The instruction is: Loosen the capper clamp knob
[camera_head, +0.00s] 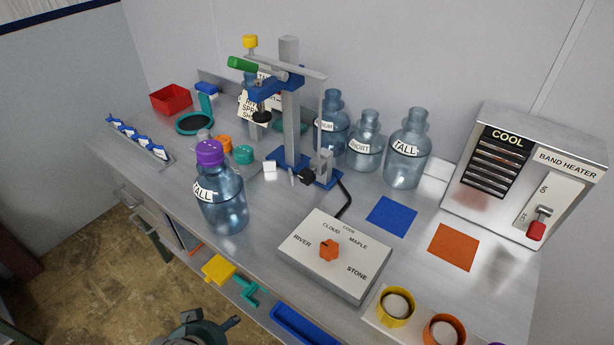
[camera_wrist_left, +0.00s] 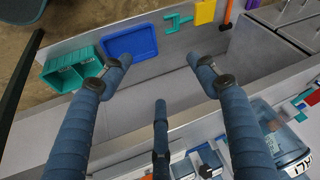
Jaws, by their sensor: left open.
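The capper (camera_head: 290,110) stands at the back middle of the bench in the head view, with a grey column, blue brackets and a green lever handle (camera_head: 243,65). A yellow knob (camera_head: 250,41) sits at its top left, and a black knob (camera_head: 307,176) sits low at its base. I cannot tell which is the clamp knob. My left gripper (camera_head: 205,326) is partly in view at the bottom edge, in front of the bench and far from the capper. The left wrist view shows its fingers (camera_wrist_left: 160,75) spread and empty. My right gripper is not in view.
A tall purple-capped jug (camera_head: 222,198) stands in front of the capper. Several jugs stand behind it to the right. A selector box (camera_head: 335,255) with an orange knob and a band heater (camera_head: 530,170) are at right. Yellow (camera_head: 218,269) and teal fittings stick out from the bench front.

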